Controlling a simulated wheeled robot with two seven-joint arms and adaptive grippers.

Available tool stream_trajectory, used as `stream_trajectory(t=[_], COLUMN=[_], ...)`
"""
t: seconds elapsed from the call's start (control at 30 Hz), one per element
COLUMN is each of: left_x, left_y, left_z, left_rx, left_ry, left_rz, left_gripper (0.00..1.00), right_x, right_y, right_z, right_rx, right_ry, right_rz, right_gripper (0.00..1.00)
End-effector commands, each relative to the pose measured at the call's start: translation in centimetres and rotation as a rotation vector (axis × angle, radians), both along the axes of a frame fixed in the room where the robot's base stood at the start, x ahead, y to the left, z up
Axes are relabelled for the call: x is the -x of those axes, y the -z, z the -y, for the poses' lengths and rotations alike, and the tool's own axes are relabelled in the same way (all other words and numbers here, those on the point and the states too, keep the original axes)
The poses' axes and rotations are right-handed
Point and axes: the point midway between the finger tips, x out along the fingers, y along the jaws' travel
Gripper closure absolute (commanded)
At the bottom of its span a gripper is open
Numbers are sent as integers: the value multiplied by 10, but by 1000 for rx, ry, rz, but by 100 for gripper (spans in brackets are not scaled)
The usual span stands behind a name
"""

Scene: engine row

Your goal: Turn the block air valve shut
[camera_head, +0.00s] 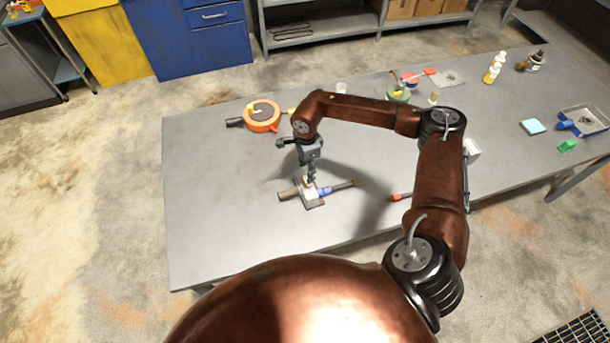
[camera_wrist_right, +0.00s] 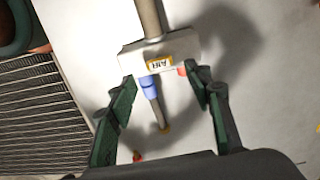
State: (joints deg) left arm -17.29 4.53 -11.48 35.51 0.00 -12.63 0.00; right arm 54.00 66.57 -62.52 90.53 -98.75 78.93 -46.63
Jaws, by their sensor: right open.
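The block air valve (camera_head: 316,202) lies on the grey workbench, with a tan pipe stub on its left and a blue-collared dark rod on its right. In the right wrist view the valve block (camera_wrist_right: 186,52) is pale, with a yellow AIR label and a small red part at one side. The blue collar (camera_wrist_right: 148,84) and rod point toward the bottom of that view. My right gripper (camera_head: 311,180) is over the valve, pointing down. Its open green-padded fingers (camera_wrist_right: 160,82) stand on either side of the blue collar, apart from it. My left gripper is not in view.
On the workbench (camera_head: 230,220), an orange round item (camera_head: 262,116) lies behind the valve. A red-tipped tool (camera_head: 398,197) lies to the right, partly hidden by my arm. Bottles (camera_head: 494,68) and a tray (camera_head: 598,112) are farther right. The front left of the bench is clear.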

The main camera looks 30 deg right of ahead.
Motion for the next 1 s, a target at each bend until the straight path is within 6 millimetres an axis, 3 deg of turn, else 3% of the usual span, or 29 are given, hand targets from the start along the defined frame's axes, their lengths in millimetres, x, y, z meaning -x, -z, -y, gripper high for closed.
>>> stream_trajectory(t=[0.3,0.67,1.0], left_x=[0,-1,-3], left_y=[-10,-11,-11], left_z=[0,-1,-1], left_rx=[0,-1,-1], left_ry=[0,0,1], left_rz=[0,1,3], left_gripper=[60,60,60], right_x=[0,-1,-2], right_y=[43,50,50], right_z=[-2,-4,-4], right_rx=[-3,-5,-5], right_ry=[-1,-4,-4], right_rz=[-2,2,1], right_gripper=[54,54,76])
